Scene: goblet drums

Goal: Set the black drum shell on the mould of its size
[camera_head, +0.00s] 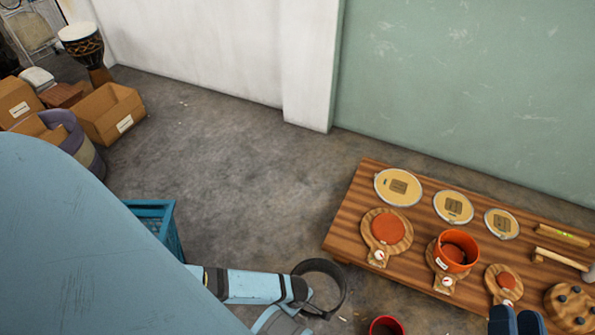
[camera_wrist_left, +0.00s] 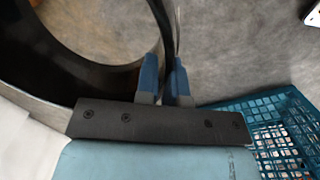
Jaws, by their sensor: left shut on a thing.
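The black drum shell (camera_head: 341,296) is an open dark ring, held beyond the table's left end. My left gripper (camera_wrist_left: 164,82) is shut on its wall, which passes between the blue fingertips in the left wrist view (camera_wrist_left: 65,62). On the table, the large mould (camera_head: 388,229) and the small mould (camera_head: 505,281) are wooden paddles with bare red discs. An orange shell (camera_head: 458,263) stands on the middle mould (camera_head: 446,283). My right gripper (camera_head: 516,320) shows only as dark blue finger ends at the bottom edge, near the small mould; its opening is unclear.
The wooden table (camera_head: 350,222) also holds round drum heads (camera_head: 398,187), a mallet (camera_head: 565,262), a level (camera_head: 562,235) and a round knobbed block (camera_head: 572,308). A red shell (camera_head: 386,327) is at the bottom edge. A blue crate (camera_head: 160,215) stands left. Grey floor is clear between.

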